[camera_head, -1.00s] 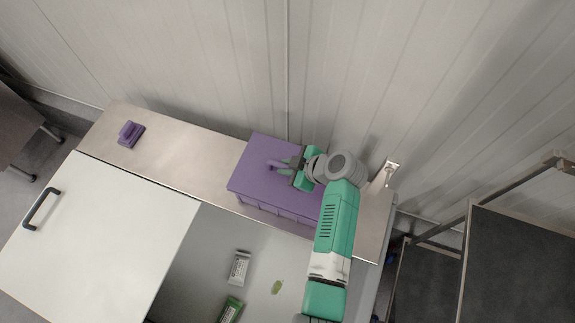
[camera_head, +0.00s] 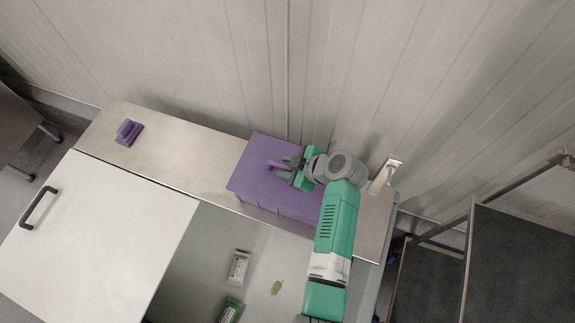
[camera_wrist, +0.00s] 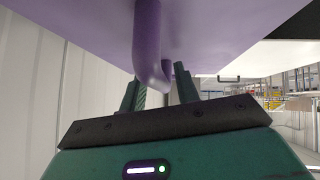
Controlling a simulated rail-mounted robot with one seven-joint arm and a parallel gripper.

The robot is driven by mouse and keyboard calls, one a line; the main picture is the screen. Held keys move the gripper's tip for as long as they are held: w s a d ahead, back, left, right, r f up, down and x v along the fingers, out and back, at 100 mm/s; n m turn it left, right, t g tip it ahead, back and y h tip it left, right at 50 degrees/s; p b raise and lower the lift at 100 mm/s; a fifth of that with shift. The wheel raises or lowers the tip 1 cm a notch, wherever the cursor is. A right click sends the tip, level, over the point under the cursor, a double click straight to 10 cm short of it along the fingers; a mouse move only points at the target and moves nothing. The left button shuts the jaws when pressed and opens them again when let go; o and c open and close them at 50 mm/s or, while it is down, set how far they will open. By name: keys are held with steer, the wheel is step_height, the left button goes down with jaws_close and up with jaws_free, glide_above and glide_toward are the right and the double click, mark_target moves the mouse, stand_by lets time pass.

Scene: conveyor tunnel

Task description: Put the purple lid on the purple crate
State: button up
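The purple lid (camera_head: 254,176) is a flat panel with a raised bar handle (camera_head: 277,165), lying over the top of the purple crate (camera_head: 265,215) on the steel counter. I cannot tell whether the lid sits fully flush. My gripper (camera_head: 284,168) reaches in from the right, just above the lid, its fingers on either side of the handle. In the wrist view, the handle (camera_wrist: 148,45) extends between the two dark green fingers (camera_wrist: 158,88), with a visible gap at the right finger. The arm hides the crate's right end.
A small purple object (camera_head: 129,132) lies on the left of the counter (camera_head: 185,160). A white panel with a black handle (camera_head: 38,208) is at front left. A white packet (camera_head: 238,267) and a green one (camera_head: 230,311) lie below. A metal fixture (camera_head: 386,174) stands right.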

steer(key=shift+o, duration=0.7)
steer(key=v, duration=0.8)
steer(key=shift+a, duration=0.1)
steer(key=w+a+r+m+t+h, duration=0.1)
steer(key=w+r+m+t+h, duration=0.15)
steer(key=r, duration=0.75)
steer(key=w+r+m+t+h, duration=0.15)
steer(key=r+t, duration=0.25)
steer(key=r, duration=0.7)
steer(key=w+a+r+m+t+h, duration=0.1)
steer(key=r+m+t, duration=0.25)
steer(key=r, duration=0.65)
steer(key=s+a+r+m+t+h, duration=0.1)
steer(key=s+r+m+t, duration=0.2)
steer(key=s+r, duration=0.6)
steer(key=s+a+r+m+t+h, duration=0.1)
steer(key=s+r+m+t, duration=0.3)
steer(key=r, duration=1.2)
steer(key=s+t+h, duration=0.1)
steer(key=s+t, duration=0.2)
steer(key=s, duration=0.1)
steer(key=shift+s+a+r, duration=0.4)
